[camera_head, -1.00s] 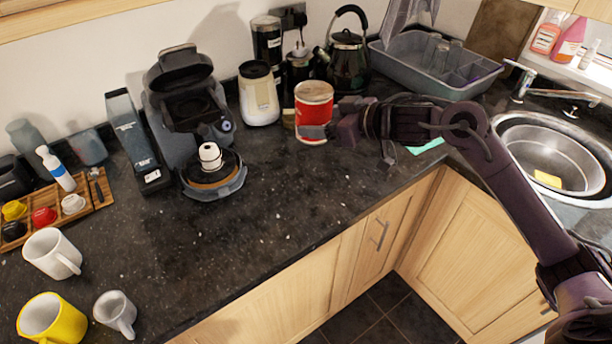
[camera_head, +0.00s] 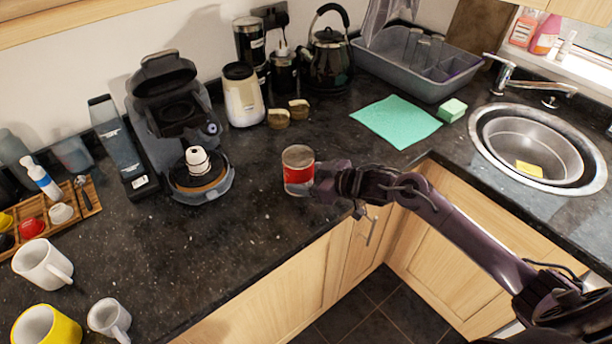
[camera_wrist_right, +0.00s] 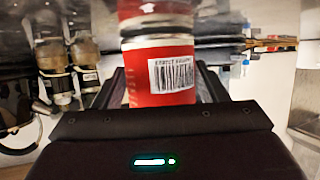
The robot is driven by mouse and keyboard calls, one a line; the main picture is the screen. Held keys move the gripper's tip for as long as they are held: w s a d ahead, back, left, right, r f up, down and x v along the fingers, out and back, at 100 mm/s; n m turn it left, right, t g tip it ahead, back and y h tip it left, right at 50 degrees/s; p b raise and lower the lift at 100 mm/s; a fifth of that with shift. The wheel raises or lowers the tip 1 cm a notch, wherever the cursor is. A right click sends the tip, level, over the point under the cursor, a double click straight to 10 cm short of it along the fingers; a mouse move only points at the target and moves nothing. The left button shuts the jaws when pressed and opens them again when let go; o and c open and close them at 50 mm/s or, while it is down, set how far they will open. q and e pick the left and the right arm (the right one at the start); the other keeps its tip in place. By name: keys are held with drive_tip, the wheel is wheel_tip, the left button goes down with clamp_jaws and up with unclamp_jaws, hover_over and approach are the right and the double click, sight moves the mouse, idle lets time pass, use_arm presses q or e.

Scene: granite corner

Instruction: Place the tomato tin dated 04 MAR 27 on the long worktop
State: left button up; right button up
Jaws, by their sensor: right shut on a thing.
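A tin with a red label and a bare metal upper band (camera_head: 298,177) is upright between the fingers of my right gripper (camera_head: 314,178), over the dark speckled long worktop (camera_head: 225,245) near its front edge. I cannot tell whether its base touches the surface. In the right wrist view the tin (camera_wrist_right: 150,75) fills the space between the fingers. It shows a white label with a barcode and small print, and I cannot read a date there. My left gripper is not in view.
Left of the tin stands a coffee machine (camera_head: 177,110). Behind are a cream canister (camera_head: 243,96), two small brownish containers (camera_head: 278,118), a kettle (camera_head: 329,60) and a grey dish rack (camera_head: 415,70). A green cloth (camera_head: 396,121) lies behind my right arm, left of the sink (camera_head: 530,145). Mugs (camera_head: 43,264) stand front left.

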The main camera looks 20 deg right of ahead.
idle(0.3)
drive_tip(key=o, duration=1.3)
drive_tip(key=shift+f, duration=0.15)
drive_tip(key=shift+d+r, duration=0.1)
drive_tip(key=shift+r, duration=0.1)
drive_tip(key=b+v, duration=0.1)
drive_tip(key=v, duration=0.9)
drive_tip(key=shift+s, duration=0.2)
drive_tip(key=shift+v, duration=0.85)
drive_tip(key=shift+r, duration=0.1)
